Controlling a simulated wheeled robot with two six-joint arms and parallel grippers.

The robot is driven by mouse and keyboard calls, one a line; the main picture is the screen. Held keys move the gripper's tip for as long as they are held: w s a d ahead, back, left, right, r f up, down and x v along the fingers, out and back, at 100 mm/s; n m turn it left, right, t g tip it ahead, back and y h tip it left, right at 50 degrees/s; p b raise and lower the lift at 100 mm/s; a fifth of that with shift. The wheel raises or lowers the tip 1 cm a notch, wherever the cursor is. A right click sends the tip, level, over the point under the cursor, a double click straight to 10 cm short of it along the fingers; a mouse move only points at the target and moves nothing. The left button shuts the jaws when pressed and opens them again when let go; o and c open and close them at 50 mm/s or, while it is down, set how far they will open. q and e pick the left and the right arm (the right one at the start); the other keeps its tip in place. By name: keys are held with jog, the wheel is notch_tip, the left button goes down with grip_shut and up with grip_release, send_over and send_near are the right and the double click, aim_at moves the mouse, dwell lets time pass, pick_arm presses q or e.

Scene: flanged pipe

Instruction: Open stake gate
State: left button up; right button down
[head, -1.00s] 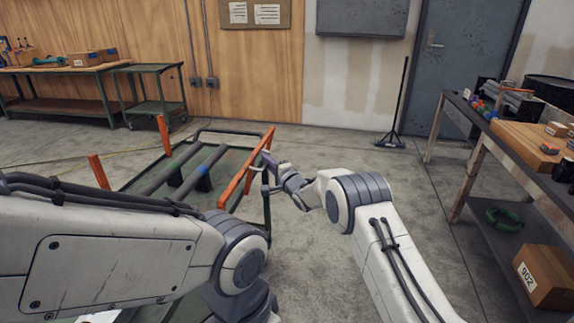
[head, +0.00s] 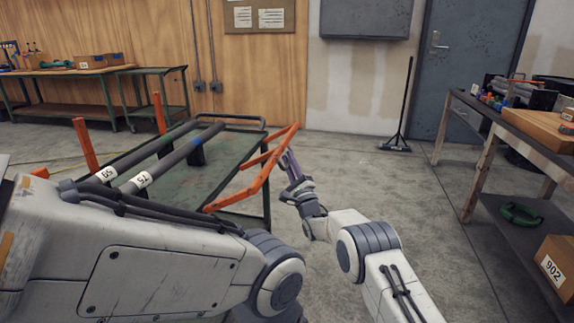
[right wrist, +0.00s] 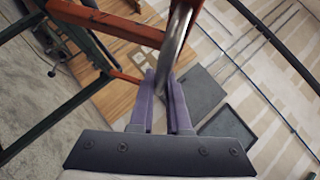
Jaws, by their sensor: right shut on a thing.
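The orange stake gate (head: 252,186) is a frame of bars along the right side of a green cart (head: 195,190). It leans outward to the right, over the cart's edge. My right gripper (head: 288,158), with purple fingers, is at the gate's right side near its far end. In the right wrist view, the fingers (right wrist: 161,95) are shut on a curved silver bar, which looks like the gate's handle (right wrist: 176,40). Orange gate bars (right wrist: 105,22) pass beside it. My left arm crosses the lower left; its gripper is out of view.
Two dark pipes (head: 172,162) with number labels lie on the cart. Orange stakes (head: 86,143) stand at its left side. A workbench (head: 535,140) with boxes stands at the right. The floor (head: 400,195) between gate and bench is clear.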

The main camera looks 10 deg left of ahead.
jog(key=shift+f+b, duration=0.35)
jog(key=shift+f, duration=0.15)
jog(key=shift+d, duration=0.1)
jog(key=c, duration=0.9)
grip_release()
jog(key=p+v, duration=0.2)
jog(key=v, duration=0.8)
jog(key=shift+s+d+f+p, duration=0.15)
jog(key=shift+s+f+p, duration=0.05)
jog(key=shift+f+p, duration=0.1)
